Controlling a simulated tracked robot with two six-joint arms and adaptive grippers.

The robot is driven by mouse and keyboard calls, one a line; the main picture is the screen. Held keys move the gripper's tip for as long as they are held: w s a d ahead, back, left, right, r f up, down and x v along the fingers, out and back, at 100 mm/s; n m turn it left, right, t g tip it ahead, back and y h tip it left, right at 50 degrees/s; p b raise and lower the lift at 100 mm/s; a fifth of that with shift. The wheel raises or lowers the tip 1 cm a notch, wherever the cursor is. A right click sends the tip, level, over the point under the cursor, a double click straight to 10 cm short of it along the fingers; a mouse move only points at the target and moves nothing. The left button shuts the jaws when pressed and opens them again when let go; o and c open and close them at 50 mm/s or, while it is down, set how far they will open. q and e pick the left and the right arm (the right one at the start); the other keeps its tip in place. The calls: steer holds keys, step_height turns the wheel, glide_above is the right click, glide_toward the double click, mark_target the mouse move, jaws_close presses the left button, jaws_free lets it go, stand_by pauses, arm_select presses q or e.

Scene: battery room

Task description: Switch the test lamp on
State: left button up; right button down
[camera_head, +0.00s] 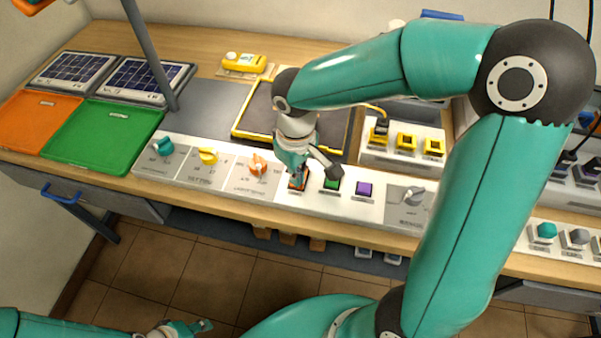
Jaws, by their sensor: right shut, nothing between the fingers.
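A long white control panel (275,187) runs along the bench's front edge. It carries a teal knob (163,146), a yellow knob (208,156), an orange knob (257,165), an orange button (298,183), a green button (331,184), a purple button (364,189) and a grey knob (414,196). I cannot tell which control belongs to the test lamp, and I cannot make out a lamp. My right gripper (298,174) is shut and empty, pointing down at the orange button and partly covering it; contact is unclear. My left gripper (196,328) is low in front of the bench, its opening unclear.
Green (100,137) and orange (35,120) trays and two solar panels (145,79) lie on the left. A grey post (150,55) rises behind the panel. A yellow meter (243,63) and a yellow-edged dark mat (245,118) lie behind. A socket block (404,155) stands right of my wrist.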

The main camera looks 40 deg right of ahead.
steer(key=shift+r, duration=0.15)
steer(key=shift+r+p, duration=2.85)
steer(key=shift+r, duration=0.55)
